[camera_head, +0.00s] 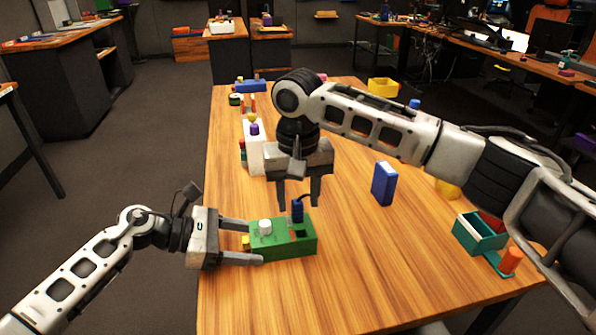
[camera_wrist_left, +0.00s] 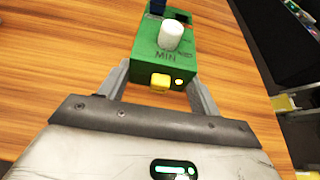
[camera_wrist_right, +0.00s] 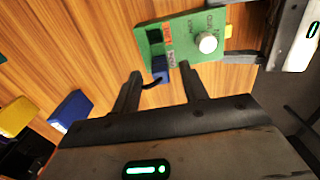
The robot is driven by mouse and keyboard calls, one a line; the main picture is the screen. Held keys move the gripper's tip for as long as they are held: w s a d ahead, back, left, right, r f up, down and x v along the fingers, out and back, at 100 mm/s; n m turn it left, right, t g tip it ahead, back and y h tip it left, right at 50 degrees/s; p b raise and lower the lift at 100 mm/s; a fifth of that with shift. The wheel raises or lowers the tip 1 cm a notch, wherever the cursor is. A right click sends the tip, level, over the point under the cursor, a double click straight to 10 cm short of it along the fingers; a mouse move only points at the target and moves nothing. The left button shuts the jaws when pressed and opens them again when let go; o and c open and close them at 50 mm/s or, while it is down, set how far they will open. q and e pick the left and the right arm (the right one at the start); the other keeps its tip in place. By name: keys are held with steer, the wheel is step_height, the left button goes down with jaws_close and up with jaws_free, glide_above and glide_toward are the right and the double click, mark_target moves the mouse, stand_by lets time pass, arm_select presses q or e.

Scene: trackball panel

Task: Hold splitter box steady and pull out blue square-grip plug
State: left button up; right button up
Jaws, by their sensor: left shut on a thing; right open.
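The green splitter box (camera_head: 284,239) lies on the wooden table near its left edge. It has a white knob (camera_head: 265,227) on top and a yellow part (camera_wrist_left: 160,81) on its end. The blue plug (camera_head: 297,211) stands upright in the box's top beside a dark socket, with a dark cable from it. My left gripper (camera_head: 243,242) is shut on the box, one finger along each side. My right gripper (camera_head: 298,204) points down over the plug, open, with its fingers apart. In the right wrist view the plug (camera_wrist_right: 161,70) shows between and beyond the fingertips, with no clear contact.
A blue block (camera_head: 384,184) stands upright to the right. A teal open box (camera_head: 480,236) with an orange piece sits at the right edge. A white panel (camera_head: 254,150) with coloured parts and a yellow bin (camera_head: 383,87) stand farther back. The table's middle front is clear.

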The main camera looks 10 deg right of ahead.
mark_target(297, 215)
steer(key=shift+f, duration=1.4)
steer(key=shift+c, duration=0.3)
steer(key=shift+r, duration=0.1)
jaws_close()
